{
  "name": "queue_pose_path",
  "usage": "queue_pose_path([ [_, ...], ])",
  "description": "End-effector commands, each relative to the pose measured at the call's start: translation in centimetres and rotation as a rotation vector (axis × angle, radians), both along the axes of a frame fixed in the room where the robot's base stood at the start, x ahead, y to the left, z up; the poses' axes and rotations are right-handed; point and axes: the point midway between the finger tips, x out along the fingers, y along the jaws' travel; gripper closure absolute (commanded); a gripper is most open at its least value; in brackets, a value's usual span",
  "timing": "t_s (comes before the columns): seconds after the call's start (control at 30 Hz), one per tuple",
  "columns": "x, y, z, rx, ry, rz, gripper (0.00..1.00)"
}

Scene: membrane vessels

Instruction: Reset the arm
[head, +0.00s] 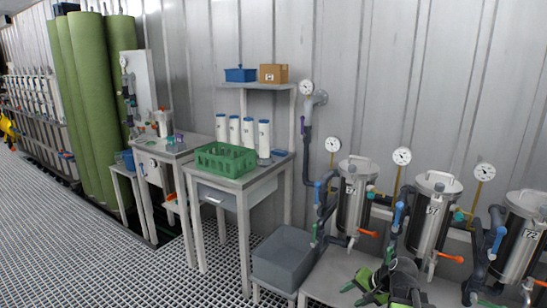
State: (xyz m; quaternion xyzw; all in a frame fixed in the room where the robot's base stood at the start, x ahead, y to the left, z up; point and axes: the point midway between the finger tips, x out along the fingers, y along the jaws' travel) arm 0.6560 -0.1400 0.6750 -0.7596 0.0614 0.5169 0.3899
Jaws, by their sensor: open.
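My arm and gripper (368,288) show at the bottom of the head view, right of the middle, in dark grey and green. The gripper is low in front of a grey bench and the metal vessels. Its jaws are open and nothing shows between them. Part of the arm is cut off by the lower picture edge.
Steel vessels (353,200) with gauges and pipes stand at the right. A grey bin (285,258) is left of my gripper. A table (240,183) holds a green crate (225,160) and white cartridges (249,132). Grating floor (80,250) is clear at the left.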

Motion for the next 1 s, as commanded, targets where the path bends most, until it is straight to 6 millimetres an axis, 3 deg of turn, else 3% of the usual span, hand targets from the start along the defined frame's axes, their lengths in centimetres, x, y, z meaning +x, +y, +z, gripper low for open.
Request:
queue_pose_path([
  [0.03,-0.9,3.4,-1.0,-0.064,0.053,0.112,0.51],
  [0.1,-2.4,6.6,-2.2,-0.154,0.125,0.246,0.51],
  [0.2,-4.5,10.0,-3.2,-0.271,0.211,0.409,0.51],
  [0.4,-8.4,14.6,-4.0,-0.485,0.356,0.675,0.51],
  [0.5,-8.3,14.1,0.2,-0.485,0.359,0.669,0.51],
  [0.77,-8.2,14.1,8.6,-0.482,0.356,0.664,0.51],
  [0.9,-8.2,14.1,14.5,-0.482,0.355,0.663,0.51],
  [1.0,-8.2,14.1,17.4,-0.482,0.355,0.663,0.51],
])
